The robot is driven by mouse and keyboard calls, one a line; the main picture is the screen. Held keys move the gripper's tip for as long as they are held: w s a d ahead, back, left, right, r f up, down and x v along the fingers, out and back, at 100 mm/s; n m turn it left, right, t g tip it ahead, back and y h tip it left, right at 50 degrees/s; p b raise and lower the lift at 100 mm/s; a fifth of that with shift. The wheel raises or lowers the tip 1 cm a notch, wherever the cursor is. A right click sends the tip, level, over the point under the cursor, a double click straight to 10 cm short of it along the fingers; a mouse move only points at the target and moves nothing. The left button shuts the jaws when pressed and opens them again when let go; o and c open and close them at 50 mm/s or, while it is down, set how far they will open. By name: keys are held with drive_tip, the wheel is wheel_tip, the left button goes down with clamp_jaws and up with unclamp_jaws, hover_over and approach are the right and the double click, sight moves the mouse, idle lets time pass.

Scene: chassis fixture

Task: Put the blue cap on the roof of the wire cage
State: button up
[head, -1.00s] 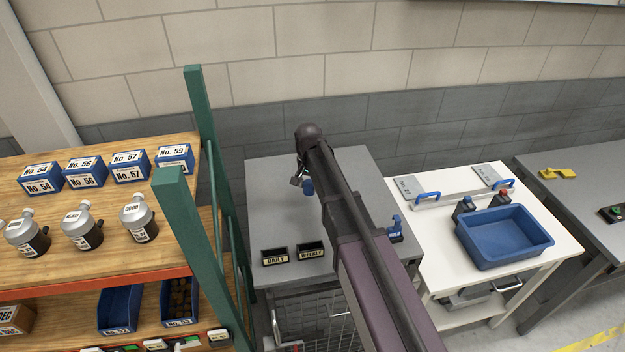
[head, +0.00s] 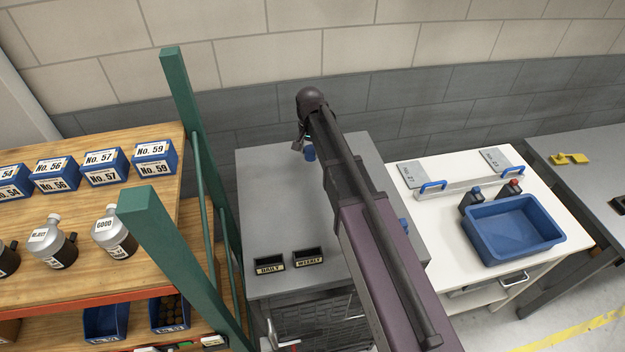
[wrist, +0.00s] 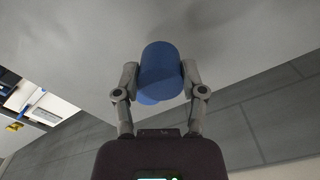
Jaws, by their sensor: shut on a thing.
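My gripper (head: 307,147) is shut on the blue cap (head: 310,154) over the far part of a flat grey top (head: 270,205). The wrist view shows the blue cylindrical cap (wrist: 160,68) squeezed between both fingers of my gripper (wrist: 160,80), with the grey surface beyond it. I cannot tell whether the cap touches that surface. The wire cage (head: 312,318) shows as mesh below the front edge of the grey top. My arm hides its right part.
Two small black bins, DAILY (head: 269,264) and WEEKLY (head: 308,257), stand near the top's front edge. A green-posted shelf (head: 172,215) is at left. A white table with a blue tub (head: 512,230) is at right. The top's left middle is clear.

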drive_tip(key=shift+s+a, duration=0.1)
drive_tip(key=shift+a, duration=0.2)
drive_tip(key=shift+a, duration=0.1)
drive_tip(key=b, duration=0.1)
hover_over(262, 165)
drive_tip(key=d, duration=0.1)
drive_tip(key=shift+d+f, duration=0.15)
drive_tip(key=shift+f, duration=0.5)
drive_tip(key=shift+a, duration=0.2)
drive_tip(key=shift+a+f+b, duration=0.45)
drive_tip(key=shift+f+b, duration=0.05)
drive_tip(key=shift+b, duration=0.2)
drive_tip(key=shift+f+b, duration=1.35)
